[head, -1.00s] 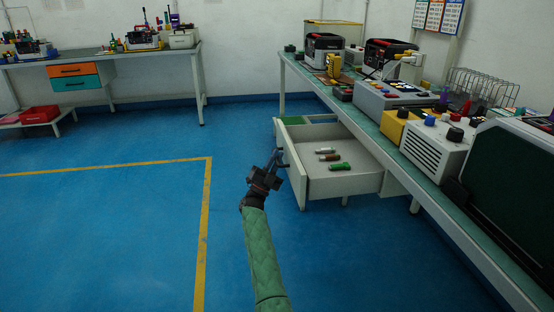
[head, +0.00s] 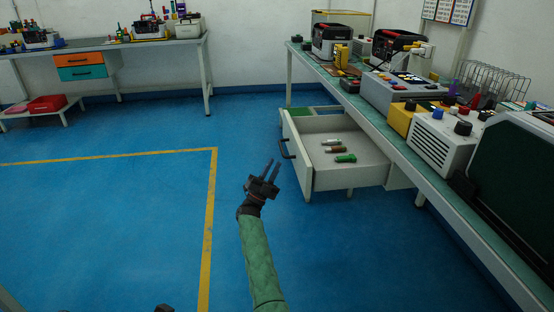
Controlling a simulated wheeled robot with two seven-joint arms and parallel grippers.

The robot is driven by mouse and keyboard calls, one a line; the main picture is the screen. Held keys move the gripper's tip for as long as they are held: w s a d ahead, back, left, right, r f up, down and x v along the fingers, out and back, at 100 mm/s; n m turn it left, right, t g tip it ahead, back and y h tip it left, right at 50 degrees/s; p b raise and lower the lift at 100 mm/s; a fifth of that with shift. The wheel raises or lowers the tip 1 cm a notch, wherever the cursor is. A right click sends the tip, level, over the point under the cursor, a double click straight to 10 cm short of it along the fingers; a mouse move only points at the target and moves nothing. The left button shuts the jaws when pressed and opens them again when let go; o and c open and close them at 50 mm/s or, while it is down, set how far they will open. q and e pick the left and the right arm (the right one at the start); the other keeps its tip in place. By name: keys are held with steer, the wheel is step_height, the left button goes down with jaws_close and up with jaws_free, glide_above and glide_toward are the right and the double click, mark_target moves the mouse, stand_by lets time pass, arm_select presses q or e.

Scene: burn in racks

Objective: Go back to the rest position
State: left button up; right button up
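My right gripper (head: 270,166) is above the blue floor, just left of the open drawer (head: 318,180). Its two dark fingers point up and stand apart with nothing between them. The drawer's dark handle (head: 286,149) is to the right of the fingertips, with a visible gap. A small dark part at the bottom edge looks like the tip of my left gripper (head: 163,308); its fingers cannot be made out.
In the drawer lie a green screwdriver-like item (head: 345,158), a brown one (head: 336,149) and a pale one (head: 330,142). The workbench (head: 408,150) with devices runs along the right. The floor at left, with yellow lines (head: 210,210), is clear.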

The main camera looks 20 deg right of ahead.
steer(key=shift+s+a+f, duration=0.1)
steer(key=shift+a+f, duration=0.15)
stand_by(0.3)
